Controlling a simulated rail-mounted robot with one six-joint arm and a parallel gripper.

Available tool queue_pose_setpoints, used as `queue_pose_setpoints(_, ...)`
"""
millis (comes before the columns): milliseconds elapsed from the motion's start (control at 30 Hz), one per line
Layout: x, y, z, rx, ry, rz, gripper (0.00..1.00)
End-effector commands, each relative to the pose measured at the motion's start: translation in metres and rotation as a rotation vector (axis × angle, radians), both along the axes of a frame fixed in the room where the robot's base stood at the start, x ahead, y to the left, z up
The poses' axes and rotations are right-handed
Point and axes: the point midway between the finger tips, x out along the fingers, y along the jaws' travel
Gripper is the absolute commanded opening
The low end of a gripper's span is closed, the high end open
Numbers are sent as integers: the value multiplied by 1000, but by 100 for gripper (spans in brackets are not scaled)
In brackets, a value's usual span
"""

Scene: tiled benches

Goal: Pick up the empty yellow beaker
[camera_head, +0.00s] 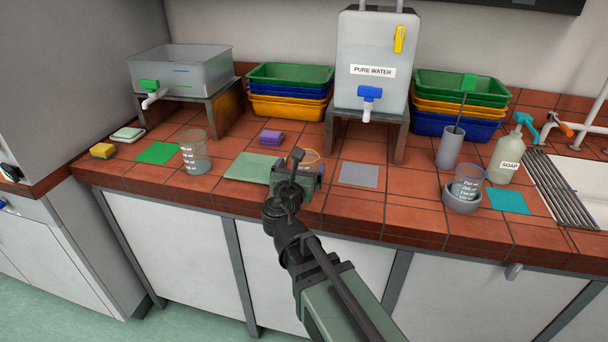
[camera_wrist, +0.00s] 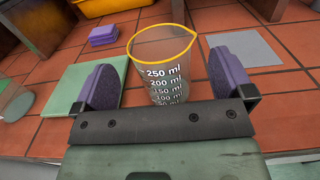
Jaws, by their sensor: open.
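The yellow-rimmed beaker (camera_wrist: 160,68) is clear and upright on the tiled bench, with white volume marks and no liquid visible in it. Its lower part is hidden behind my gripper's crossbar in the wrist view. In the head view its yellow rim (camera_head: 305,155) shows just above my gripper. My gripper (camera_wrist: 165,85) is open, with one purple-padded finger on each side of the beaker and gaps between pads and glass. In the head view my gripper (camera_head: 298,180) covers most of the beaker.
A green mat (camera_head: 250,166) lies left of the beaker and a grey mat (camera_head: 359,174) right. A purple sponge (camera_head: 270,137) lies behind. Another beaker (camera_head: 194,150) stands left; a blue-rimmed beaker (camera_head: 468,183) sits in a grey bowl. The pure water tank (camera_head: 375,50) stands behind on a stand.

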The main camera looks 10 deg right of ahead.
Motion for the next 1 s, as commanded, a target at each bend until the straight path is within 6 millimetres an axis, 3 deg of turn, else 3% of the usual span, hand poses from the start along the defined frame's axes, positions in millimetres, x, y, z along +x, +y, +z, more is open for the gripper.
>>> queue_pose_setpoints(267,41,-20,0,2,0,-2,99)
queue_pose_setpoints(500,42,-23,0,2,0,-2,98)
queue_pose_setpoints(867,42,-23,0,2,0,-2,43)
queue_pose_setpoints(1000,42,-23,0,2,0,-2,43)
